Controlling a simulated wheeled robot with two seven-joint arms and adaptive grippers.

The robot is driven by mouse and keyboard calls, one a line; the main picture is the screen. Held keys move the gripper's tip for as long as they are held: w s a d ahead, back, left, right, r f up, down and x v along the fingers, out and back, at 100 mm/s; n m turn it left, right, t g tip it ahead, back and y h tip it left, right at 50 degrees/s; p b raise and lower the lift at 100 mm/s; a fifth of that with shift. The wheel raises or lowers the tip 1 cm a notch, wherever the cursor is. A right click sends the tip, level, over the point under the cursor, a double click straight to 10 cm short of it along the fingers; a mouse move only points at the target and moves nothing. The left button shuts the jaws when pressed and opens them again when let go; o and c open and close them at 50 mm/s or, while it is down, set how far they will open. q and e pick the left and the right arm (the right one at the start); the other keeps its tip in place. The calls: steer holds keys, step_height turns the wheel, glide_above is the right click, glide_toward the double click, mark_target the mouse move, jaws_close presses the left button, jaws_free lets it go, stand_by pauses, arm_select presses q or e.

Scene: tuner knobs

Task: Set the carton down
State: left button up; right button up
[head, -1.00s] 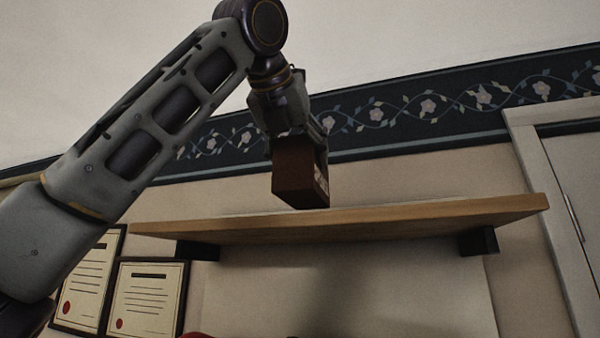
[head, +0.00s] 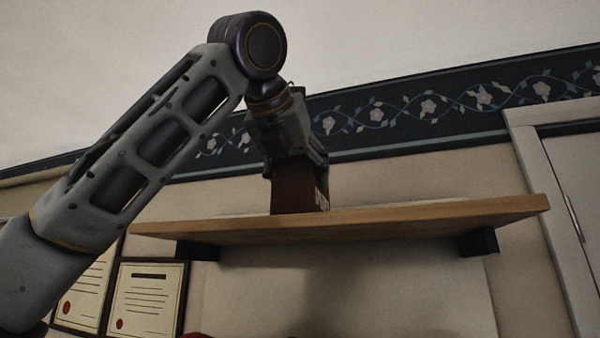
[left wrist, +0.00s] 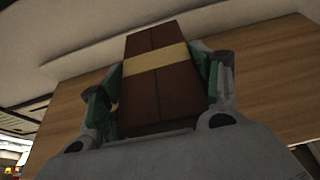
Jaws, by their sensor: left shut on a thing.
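The carton (head: 297,188) is a dark brown box in the head view, upright at the wooden shelf (head: 400,220). Its lower end meets the line of the shelf's front edge; from this low angle I cannot tell if its base touches the board. In the left wrist view the carton (left wrist: 160,85) shows a pale band across its brown top. My left gripper (head: 292,160) is above the carton and shut on it, with a finger on each side in the left wrist view (left wrist: 160,98). My right gripper is not in view.
The shelf is bare to the right of the carton and rests on dark brackets (head: 478,242). Framed certificates (head: 146,298) hang below left. A door (head: 570,190) stands at the right. A red thing at the bottom edge is mostly cut off.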

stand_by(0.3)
arm_select(q)
steer(key=o, duration=1.1)
steer(key=shift+s+a+r, duration=0.15)
steer(key=shift+s+r, duration=0.05)
steer(key=shift+s, duration=0.3)
steer(key=shift+b+v, duration=0.85)
steer(key=shift+v, duration=4.65)
